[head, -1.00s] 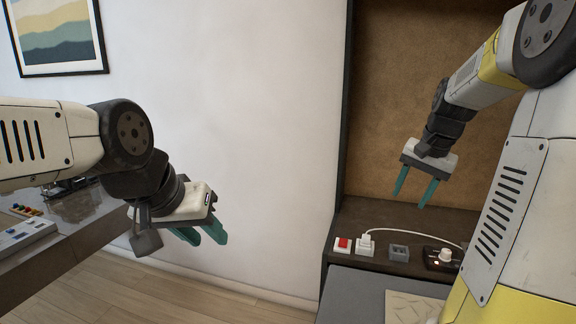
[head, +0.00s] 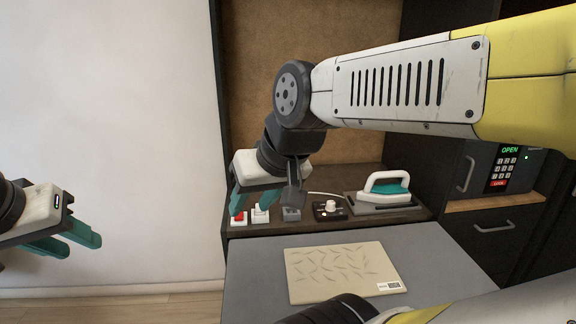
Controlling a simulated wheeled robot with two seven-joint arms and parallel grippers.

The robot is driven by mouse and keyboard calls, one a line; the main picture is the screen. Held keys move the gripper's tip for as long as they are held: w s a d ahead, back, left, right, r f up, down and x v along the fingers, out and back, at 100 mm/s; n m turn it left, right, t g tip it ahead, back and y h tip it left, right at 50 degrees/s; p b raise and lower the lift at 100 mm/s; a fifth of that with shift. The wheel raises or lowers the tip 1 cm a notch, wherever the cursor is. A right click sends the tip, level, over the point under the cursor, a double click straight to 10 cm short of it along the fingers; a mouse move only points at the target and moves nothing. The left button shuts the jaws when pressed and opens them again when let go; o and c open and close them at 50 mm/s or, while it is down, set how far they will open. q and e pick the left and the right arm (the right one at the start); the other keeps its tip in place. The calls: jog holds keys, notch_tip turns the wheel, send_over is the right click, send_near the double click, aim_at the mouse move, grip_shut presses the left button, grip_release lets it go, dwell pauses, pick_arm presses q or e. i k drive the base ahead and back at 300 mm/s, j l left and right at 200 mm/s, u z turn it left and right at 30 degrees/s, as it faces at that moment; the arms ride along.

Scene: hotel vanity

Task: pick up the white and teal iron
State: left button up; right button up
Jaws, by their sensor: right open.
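The white and teal iron (head: 385,188) rests on a dark stand at the right end of the dark wooden shelf, its white handle on top. My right gripper (head: 254,205) is open and empty, fingers pointing down, at the left end of the shelf in the picture, near a red switch and a white plug. It is well to the left of the iron and apart from it. My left gripper (head: 68,240) is open and empty at the far left, in front of the white wall. The iron's base is partly hidden in its stand.
On the shelf (head: 400,222) are a red switch (head: 239,217), a white plug (head: 261,214), a grey socket (head: 291,213) and a knob box (head: 330,209). A beige board (head: 340,272) lies on the grey surface in front. A safe (head: 500,168) reading OPEN stands at right.

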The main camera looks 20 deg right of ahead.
aim_at(397, 193)
jog(key=z, duration=0.8)
jog(key=k+j+z, duration=0.15)
jog(key=z, duration=0.3)
jog(key=k+z, duration=0.25)
jog(key=z, duration=0.2)
jog(key=i, duration=0.4)
jog(key=k, duration=0.5)
jog(key=u, duration=0.35)
jog(key=i+l+u, duration=0.1)
jog(key=l+u, duration=0.3)
jog(key=i+l+u, duration=0.1)
jog(key=u, duration=0.35)
jog(key=l+u, duration=0.5)
jog(key=l, duration=0.55)
jog(key=k+l+u, duration=0.15)
jog(key=l, duration=0.45)
jog(key=k+l+u, duration=0.1)
jog(key=l, duration=0.5)
